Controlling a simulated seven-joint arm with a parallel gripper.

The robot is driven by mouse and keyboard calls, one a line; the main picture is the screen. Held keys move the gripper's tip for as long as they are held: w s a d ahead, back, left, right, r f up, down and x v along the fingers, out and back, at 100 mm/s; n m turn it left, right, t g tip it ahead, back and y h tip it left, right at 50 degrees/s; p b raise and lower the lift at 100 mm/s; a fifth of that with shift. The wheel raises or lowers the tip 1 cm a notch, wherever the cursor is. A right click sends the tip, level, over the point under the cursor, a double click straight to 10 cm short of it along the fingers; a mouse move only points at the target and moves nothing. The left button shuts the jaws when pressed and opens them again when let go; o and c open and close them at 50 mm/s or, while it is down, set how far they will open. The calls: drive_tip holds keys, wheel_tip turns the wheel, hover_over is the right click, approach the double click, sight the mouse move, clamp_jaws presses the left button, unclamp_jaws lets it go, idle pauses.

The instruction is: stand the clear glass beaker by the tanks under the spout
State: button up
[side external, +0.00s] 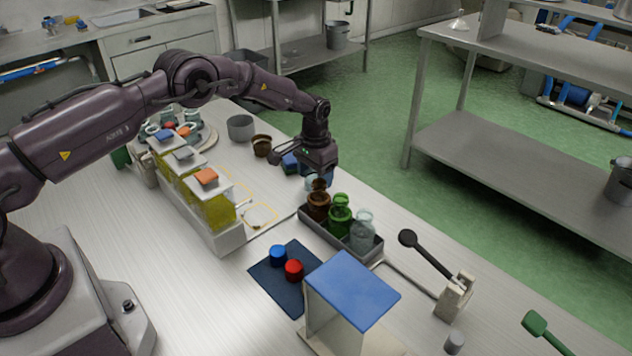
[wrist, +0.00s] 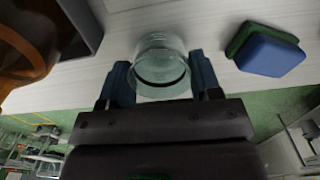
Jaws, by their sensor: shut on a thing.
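My gripper (side external: 314,172) is shut on a clear glass beaker (side external: 317,184). In the wrist view the beaker (wrist: 161,62) sits between the two blue fingers (wrist: 162,85), and it looks empty. In the side view the gripper mostly hides it, close to the far end of the bottle tray; I cannot tell its height above the table. Three tanks of yellow liquid (side external: 220,210) stand in a row on a white base, with blue, grey and orange lids. A small spout (side external: 244,204) seems to stick out from the orange-lidded tank, above a pale round disc (side external: 257,216).
A dark tray (side external: 313,236) holds brown, green and clear bottles beside the beaker. A dark mat (side external: 262,275) with blue and red caps and a blue-topped box (side external: 352,290) are nearer.

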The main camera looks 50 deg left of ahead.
sight(316, 174)
drive_tip(key=shift+r, duration=3.25)
